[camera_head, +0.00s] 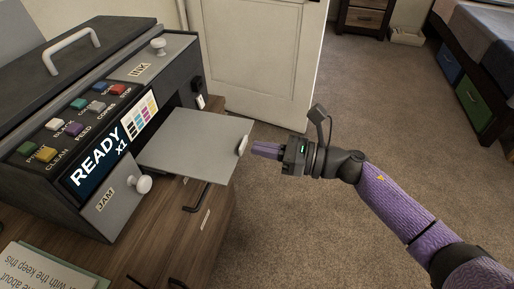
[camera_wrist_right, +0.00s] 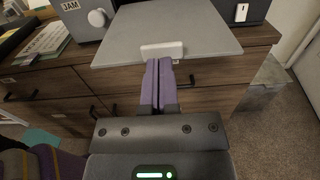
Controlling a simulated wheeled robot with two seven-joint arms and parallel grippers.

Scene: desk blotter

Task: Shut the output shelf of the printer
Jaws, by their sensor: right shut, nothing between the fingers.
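The printer (camera_head: 75,110) stands on the wooden desk at the left. Its grey output shelf (camera_head: 192,142) sticks out flat from the front, past the desk edge, and has a white handle (camera_head: 242,145) at its outer edge. In the right wrist view the shelf (camera_wrist_right: 175,28) spans the top and its handle (camera_wrist_right: 162,50) is just beyond my fingertips. My right gripper (camera_head: 254,149) is shut and empty, its purple fingers pointing at the handle; whether they touch it I cannot tell. My left gripper is not in view.
Below the shelf are wooden drawers (camera_head: 205,220) with dark handles. White knobs stick out at the JAM panel (camera_head: 116,208) and INK panel (camera_head: 150,62). Papers (camera_head: 45,270) lie on the desk at the front left. The carpet (camera_head: 330,110) beside my right arm is clear.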

